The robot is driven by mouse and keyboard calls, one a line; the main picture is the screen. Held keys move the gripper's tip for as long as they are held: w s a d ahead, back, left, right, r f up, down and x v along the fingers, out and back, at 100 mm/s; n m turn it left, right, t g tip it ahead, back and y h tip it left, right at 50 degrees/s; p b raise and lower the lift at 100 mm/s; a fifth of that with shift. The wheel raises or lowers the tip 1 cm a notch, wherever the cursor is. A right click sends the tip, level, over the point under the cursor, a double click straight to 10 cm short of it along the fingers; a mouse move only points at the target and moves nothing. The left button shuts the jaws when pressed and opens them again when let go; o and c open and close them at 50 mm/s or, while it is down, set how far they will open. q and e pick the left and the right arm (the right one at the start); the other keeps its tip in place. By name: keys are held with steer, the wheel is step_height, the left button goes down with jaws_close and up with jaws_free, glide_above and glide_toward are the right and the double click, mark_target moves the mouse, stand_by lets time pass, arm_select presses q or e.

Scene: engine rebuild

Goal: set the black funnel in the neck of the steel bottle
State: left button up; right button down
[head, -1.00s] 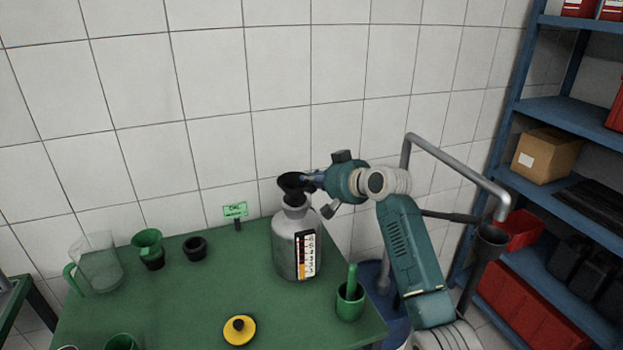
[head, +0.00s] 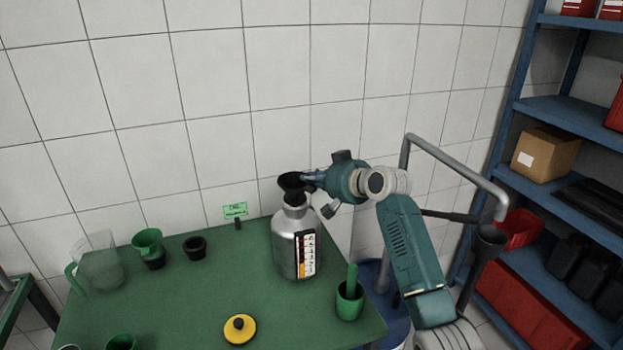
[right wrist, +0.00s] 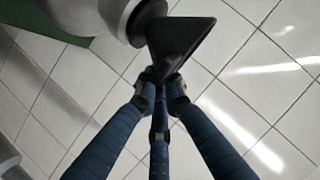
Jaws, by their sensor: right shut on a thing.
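The black funnel (head: 291,181) is at the mouth of the steel bottle (head: 285,252), wide end up. Its lower end meets the bottle's neck; I cannot tell how deep the spout sits. The bottle stands upright on the green table and has a label with a coloured scale. My right gripper (head: 311,180) comes from the right and is shut on the funnel near its rim. In the right wrist view the fingers (right wrist: 160,84) pinch the edge of the funnel (right wrist: 181,38), with the bottle's pale shoulder (right wrist: 112,14) beside it. My left gripper is not in view.
On the green table (head: 190,300) are a clear jug (head: 98,264), a green funnel (head: 147,240), a black cup (head: 195,248), a yellow disc (head: 240,330) and a green cup (head: 349,303) close to the bottle. A small green sign (head: 235,210) stands behind. Blue shelves (head: 560,110) are at right.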

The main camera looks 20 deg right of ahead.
steer(key=shift+p, duration=0.3)
stand_by(0.4)
steer(key=shift+f+b, duration=0.35)
steer(key=shift+f, duration=0.2)
steer(key=c, duration=2.2)
jaws_free()
steer(key=shift+o, duration=0.2)
steer(key=shift+s, duration=0.1)
steer(key=p+v, duration=0.7)
steer(key=v, duration=0.4)
steer(key=shift+p, duration=0.35)
